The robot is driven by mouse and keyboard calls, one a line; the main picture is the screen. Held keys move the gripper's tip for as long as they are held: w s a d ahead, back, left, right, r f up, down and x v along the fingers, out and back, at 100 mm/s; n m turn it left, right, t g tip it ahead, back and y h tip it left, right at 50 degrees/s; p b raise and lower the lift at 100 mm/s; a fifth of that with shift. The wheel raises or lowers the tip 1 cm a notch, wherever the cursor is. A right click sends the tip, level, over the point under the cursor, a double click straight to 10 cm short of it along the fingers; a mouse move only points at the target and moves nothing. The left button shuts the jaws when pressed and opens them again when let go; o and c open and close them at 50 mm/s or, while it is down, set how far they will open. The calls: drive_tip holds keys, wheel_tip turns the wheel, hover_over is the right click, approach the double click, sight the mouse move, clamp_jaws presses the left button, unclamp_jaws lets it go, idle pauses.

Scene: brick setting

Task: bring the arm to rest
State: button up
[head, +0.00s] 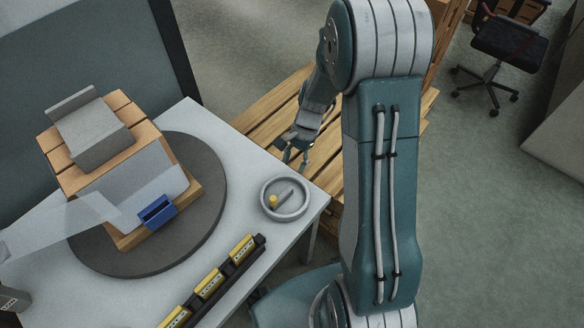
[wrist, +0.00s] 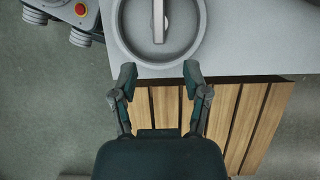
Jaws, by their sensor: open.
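My gripper (head: 292,157) hangs from my bent arm, just beyond the table's right corner and over slatted wood in the head view. In the wrist view my gripper (wrist: 159,72) has its two fingers spread, with nothing between them. The fingertips lie close to the near rim of a round grey dish (wrist: 117,32); whether they touch it I cannot tell. The dish also shows on the table in the head view (head: 284,217). A grey bar (wrist: 159,22) lies in it, with a yellow end visible in the head view.
The grey table (head: 226,160) carries a dark round turntable (head: 205,190) with a wooden block stack (head: 70,178) and a blue piece (head: 157,211). A dark rail (head: 238,269) holds several yellow pieces. Slatted wood (head: 262,115) stands beyond the table. An office chair (head: 508,42) is far right.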

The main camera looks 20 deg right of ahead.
idle(0.4)
drive_tip(key=s+a+r+n+t+h, duration=0.1)
drive_tip(key=s+r+n+t, duration=0.15)
drive_tip(key=r, duration=0.55)
drive_tip(key=s+a+r+n+t+h, duration=0.1)
drive_tip(key=s+r+n, duration=0.15)
drive_tip(key=r, duration=0.55)
drive_tip(key=s+r+n+t+h, duration=0.1)
drive_tip(key=s+r+n+t, duration=0.3)
drive_tip(key=s+r+n, duration=0.3)
drive_tip(key=s+a+r, duration=0.1)
drive_tip(key=s+r, duration=0.1)
drive_tip(key=s, duration=0.3)
drive_tip(key=shift+r+h, duration=0.3)
drive_tip(key=shift+h, duration=0.1)
drive_tip(key=shift+w, duration=0.1)
